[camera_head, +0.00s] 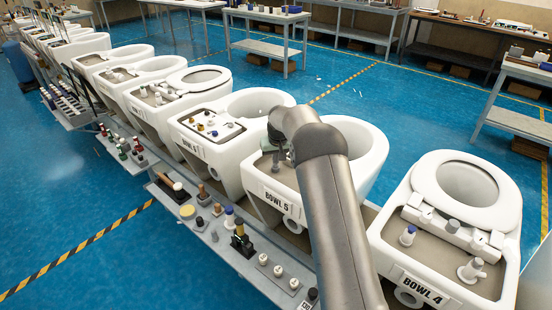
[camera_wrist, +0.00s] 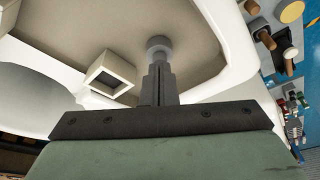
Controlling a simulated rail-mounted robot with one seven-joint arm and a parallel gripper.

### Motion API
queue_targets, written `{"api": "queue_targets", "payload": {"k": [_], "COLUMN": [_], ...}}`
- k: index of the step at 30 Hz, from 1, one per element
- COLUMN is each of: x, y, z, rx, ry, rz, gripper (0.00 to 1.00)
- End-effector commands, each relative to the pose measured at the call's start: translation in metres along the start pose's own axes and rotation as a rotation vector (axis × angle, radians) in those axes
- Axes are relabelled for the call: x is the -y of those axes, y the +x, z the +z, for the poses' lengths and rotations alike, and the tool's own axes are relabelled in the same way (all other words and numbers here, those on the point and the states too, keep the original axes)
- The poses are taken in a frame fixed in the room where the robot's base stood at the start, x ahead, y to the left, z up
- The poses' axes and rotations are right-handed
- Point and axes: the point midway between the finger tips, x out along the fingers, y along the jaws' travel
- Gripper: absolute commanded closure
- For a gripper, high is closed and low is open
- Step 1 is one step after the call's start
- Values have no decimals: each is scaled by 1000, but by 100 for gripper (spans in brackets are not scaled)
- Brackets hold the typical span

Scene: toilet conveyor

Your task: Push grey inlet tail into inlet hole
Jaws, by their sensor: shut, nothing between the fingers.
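My gripper (camera_wrist: 157,78) is shut, its fingers pressed together with nothing between them, over the deck of the bowl labelled BOWL 5 (camera_head: 278,199). In the wrist view a round grey piece, which looks like the grey inlet tail (camera_wrist: 158,44), shows right at the fingertips. It looks in line with the fingers; I cannot tell whether they touch. The inlet hole is not visible, and how deep the tail sits cannot be told. In the head view my gripper (camera_head: 281,160) is small and partly hidden by my arm, and the tail cannot be made out.
A cream square open box-shaped part (camera_wrist: 110,73) stands on the deck left of the fingers. The white bowl rim curves around the deck. A shelf (camera_head: 219,240) with small parts runs along the bowls' front. BOWL 4 (camera_head: 422,287) stands to the right, BOWL 6 to the left.

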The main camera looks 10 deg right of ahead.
Motion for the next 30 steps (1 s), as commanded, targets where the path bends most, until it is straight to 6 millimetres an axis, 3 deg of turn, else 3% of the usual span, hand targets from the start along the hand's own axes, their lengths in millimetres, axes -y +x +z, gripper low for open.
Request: {"api": "queue_targets", "payload": {"k": [6,16,30], "x": [0,0,0], "y": [-21,-40,-150], "z": [-7,-8,-8], "rx": [-2,-3,-7], "ry": [0,0,0], "rz": [0,0,0], "gripper": [100,100,100]}}
